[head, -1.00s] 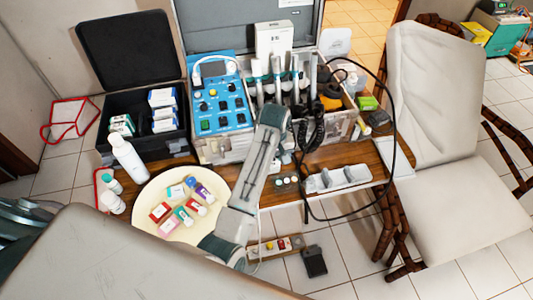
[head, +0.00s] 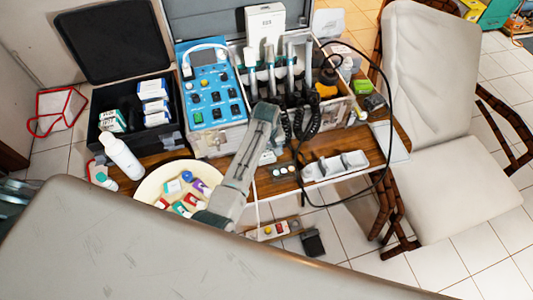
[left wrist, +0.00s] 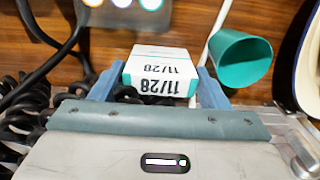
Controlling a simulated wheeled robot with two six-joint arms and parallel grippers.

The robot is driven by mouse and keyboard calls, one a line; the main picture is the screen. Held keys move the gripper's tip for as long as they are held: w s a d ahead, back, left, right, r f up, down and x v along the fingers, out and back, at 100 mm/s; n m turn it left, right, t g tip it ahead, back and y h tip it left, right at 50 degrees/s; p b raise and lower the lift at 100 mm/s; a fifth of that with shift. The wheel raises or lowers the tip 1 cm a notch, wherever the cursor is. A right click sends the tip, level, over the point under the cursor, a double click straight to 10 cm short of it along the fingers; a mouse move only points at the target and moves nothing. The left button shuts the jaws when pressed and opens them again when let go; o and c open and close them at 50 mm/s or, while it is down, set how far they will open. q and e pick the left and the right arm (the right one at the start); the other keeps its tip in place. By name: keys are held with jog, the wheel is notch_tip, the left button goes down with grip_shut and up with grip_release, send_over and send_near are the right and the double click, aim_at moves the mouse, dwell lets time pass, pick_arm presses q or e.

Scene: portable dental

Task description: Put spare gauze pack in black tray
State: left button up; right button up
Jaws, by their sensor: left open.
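A white and teal box marked 11/28 (left wrist: 160,72), seemingly the gauze pack, stands between the two blue fingers of my left gripper (left wrist: 157,88) in the left wrist view. The fingers are open, one on each side of the box. In the head view the arm link covers most of the gripper, and a small white box (head: 268,157) shows beside it on the wooden table. The black tray (head: 165,142), an open black case, stands at the left with several white boxes inside. My right gripper is not in view.
A blue control panel (head: 211,100) and upright handpieces stand behind the arm. A teal cup (left wrist: 240,58) is close right of the gripper. Black cables hang nearby.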

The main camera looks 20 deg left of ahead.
pick_arm(q)
jog(key=shift+f, duration=1.1)
jog(key=c, duration=0.7)
jog(key=shift+r, duration=0.1)
